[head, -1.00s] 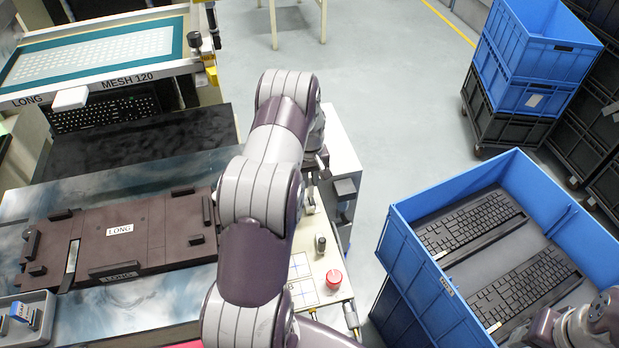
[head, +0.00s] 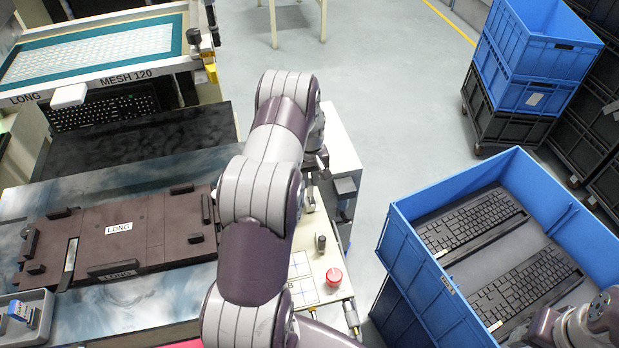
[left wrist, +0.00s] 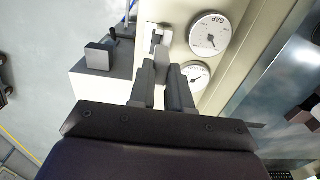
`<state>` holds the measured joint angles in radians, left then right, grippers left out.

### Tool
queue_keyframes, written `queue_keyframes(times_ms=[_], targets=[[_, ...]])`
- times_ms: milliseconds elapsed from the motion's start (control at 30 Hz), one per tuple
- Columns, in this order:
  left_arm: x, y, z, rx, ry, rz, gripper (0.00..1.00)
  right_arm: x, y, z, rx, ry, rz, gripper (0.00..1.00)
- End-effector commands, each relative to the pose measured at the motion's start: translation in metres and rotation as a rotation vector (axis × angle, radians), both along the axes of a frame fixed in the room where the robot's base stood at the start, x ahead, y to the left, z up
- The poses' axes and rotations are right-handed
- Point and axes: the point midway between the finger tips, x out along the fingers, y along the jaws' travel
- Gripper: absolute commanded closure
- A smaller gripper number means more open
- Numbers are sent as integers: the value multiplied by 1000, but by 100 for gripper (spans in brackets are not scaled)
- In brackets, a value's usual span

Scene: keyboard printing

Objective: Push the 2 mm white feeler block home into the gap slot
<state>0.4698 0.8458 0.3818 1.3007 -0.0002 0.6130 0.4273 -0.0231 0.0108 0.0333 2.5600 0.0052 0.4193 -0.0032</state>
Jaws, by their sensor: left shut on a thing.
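My left gripper (left wrist: 161,72) is shut in the left wrist view, its two dark fingers pointing at the pale panel of the machine. A small pale piece, apparently the white feeler block (left wrist: 159,57), shows between the fingertips. Just beyond them is a pale plate with a dark opening, apparently the gap slot (left wrist: 156,34). How deep the block sits cannot be told. In the head view my left gripper (head: 319,162) is partly hidden behind my own arm. My right arm shows at the lower right; its gripper is out of view.
A dial marked GAP (left wrist: 209,34) and a smaller dial (left wrist: 196,76) sit right of the fingers. A dark block (left wrist: 98,55) stands on a light box at left. A red button (head: 333,278) is on the panel. A blue crate (head: 415,262) holds keyboards.

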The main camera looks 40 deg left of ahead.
Motion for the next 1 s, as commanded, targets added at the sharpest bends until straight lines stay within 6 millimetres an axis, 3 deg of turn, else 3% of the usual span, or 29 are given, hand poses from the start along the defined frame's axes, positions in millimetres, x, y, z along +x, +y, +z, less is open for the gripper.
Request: queue_keyframes(times_ms=[833, 867, 900, 933, 1000], targets=[[0, 0, -31, 0, 0, 0, 100, 0, 0, -22, 0, 0, 0, 48], [0, 0, -29, 0, -1, 0, 72, 0, 0, -21, 0, 0, 0, 48], [0, 0, -29, 1, -1, 0, 59, 0, 0, -20, 0, 0, 0, 48], [0, 0, -29, 1, -1, 0, 52, 0, 0, -20, 0, 0, 0, 48], [0, 0, -29, 0, 0, 0, 52, 0, 0, -20, 0, 0, 0, 48]])
